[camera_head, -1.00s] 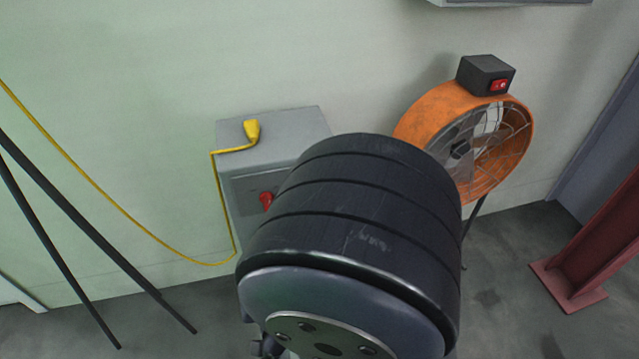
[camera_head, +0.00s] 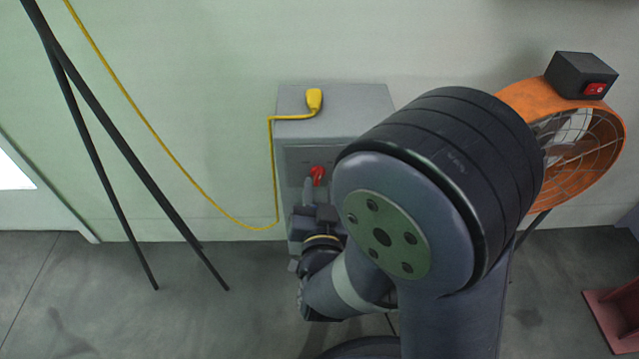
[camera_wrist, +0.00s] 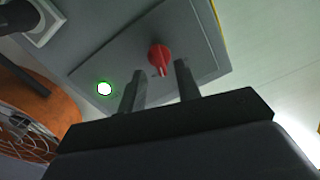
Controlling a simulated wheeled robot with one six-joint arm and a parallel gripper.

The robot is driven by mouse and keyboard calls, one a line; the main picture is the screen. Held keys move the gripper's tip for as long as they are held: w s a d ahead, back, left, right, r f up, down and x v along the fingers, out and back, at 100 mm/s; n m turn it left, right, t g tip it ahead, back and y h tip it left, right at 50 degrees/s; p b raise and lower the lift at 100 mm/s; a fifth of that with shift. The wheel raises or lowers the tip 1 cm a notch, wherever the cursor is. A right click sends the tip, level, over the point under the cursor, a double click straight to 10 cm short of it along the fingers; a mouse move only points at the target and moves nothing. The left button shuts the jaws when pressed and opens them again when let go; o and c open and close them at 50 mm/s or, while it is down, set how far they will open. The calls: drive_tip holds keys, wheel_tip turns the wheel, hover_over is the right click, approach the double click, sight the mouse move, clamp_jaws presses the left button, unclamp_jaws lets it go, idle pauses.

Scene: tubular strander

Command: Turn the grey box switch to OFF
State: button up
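The grey box (camera_head: 350,128) stands against the wall, with a raised front panel. Its red rotary switch (camera_head: 318,175) sits on that panel and also shows in the wrist view (camera_wrist: 160,56). A lit green-rimmed white lamp (camera_wrist: 104,88) is on the same panel. My gripper (camera_wrist: 155,82) is open and empty, its two dark fingers pointing at the panel. In the wrist view the switch's handle end appears between and just beyond the fingertips; I cannot tell whether they touch it. In the head view my arm hides the box's lower right part, and the fingers are close below the switch.
A yellow plug and cable (camera_head: 314,100) lie on the box's top and hang down its left side. An orange fan (camera_head: 575,150) with a red rocker switch stands at the right. Dark poles (camera_head: 110,150) lean at the left.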

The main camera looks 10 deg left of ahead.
drive_tip(key=shift+x, duration=1.1)
drive_tip(key=shift+c, duration=0.4)
clamp_jaws()
